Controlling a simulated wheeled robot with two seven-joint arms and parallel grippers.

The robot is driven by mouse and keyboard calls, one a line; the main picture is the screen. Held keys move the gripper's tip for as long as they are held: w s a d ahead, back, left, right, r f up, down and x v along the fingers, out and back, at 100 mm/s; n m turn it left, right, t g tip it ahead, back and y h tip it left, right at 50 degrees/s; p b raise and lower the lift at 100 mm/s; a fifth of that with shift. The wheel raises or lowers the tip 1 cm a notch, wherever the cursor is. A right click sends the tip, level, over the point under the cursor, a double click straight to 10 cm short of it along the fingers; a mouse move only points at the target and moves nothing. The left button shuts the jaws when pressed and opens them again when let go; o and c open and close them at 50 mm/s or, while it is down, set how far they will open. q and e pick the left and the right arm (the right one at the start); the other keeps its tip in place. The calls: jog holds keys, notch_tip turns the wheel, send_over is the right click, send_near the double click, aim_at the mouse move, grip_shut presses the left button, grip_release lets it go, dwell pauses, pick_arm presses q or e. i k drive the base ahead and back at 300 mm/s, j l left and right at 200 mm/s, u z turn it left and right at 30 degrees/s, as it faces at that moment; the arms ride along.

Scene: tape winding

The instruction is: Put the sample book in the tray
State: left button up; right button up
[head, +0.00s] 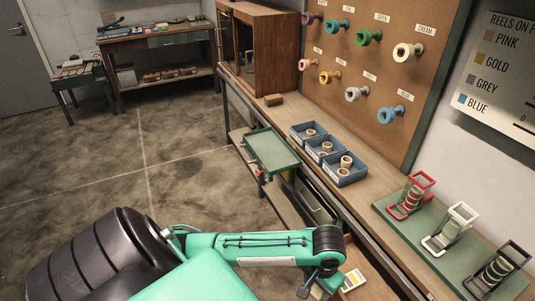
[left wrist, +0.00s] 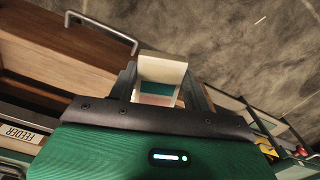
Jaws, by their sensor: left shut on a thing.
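The sample book (head: 353,281) is a small pale book with coloured bands, low in the head view at the end of my left arm. My left gripper (head: 326,287) is shut on it, with its fingertips partly hidden by my own arm. In the left wrist view the book's cream part (left wrist: 162,68) shows between the two fingers. The tray (head: 273,151) is green, shallow and empty, fixed at the bench's front edge, farther off than the gripper. My right gripper is not in view.
Blue bins (head: 345,173) with wooden reels stand on the bench behind the tray. A green board (head: 409,235) with red, white and black winders lies to the right. Coloured spools hang on a pegboard (head: 393,73). The floor (head: 100,165) at left is clear.

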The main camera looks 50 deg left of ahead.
aim_at(281, 163)
jog(key=j+z, duration=0.15)
jog(key=j, duration=0.95)
jog(key=j+z, duration=0.15)
jog(key=j, duration=0.9)
